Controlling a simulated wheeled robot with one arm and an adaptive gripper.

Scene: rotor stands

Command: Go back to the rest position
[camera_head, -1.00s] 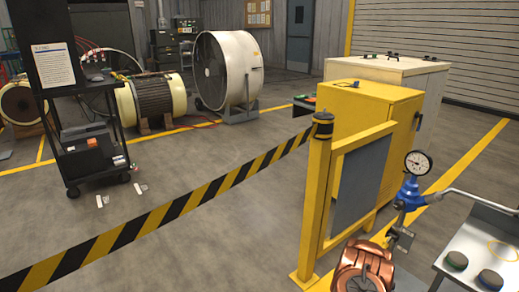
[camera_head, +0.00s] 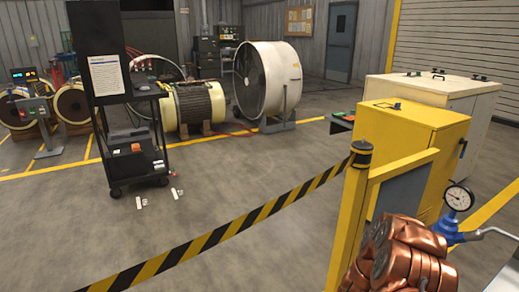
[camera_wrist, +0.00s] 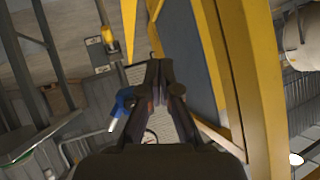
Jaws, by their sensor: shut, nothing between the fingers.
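My gripper (camera_wrist: 158,80) shows in the wrist view with its dark fingers together and nothing between them. It points toward the side of the yellow barrier frame (camera_wrist: 255,90) and its dark panel (camera_wrist: 187,60); I cannot tell the exact gap. The blue part of the dial gauge stand (camera_wrist: 122,101) is left of the fingers in that view. In the head view, copper-coloured links of my own arm fill the lower right, and the fingers are not visible there.
In the head view, a yellow post (camera_head: 347,225) holds a striped barrier belt (camera_head: 235,225). A yellow cabinet (camera_head: 425,140), a pale cabinet (camera_head: 440,95) and the dial gauge (camera_head: 458,198) stand at right. A black cart (camera_head: 130,120) is left.

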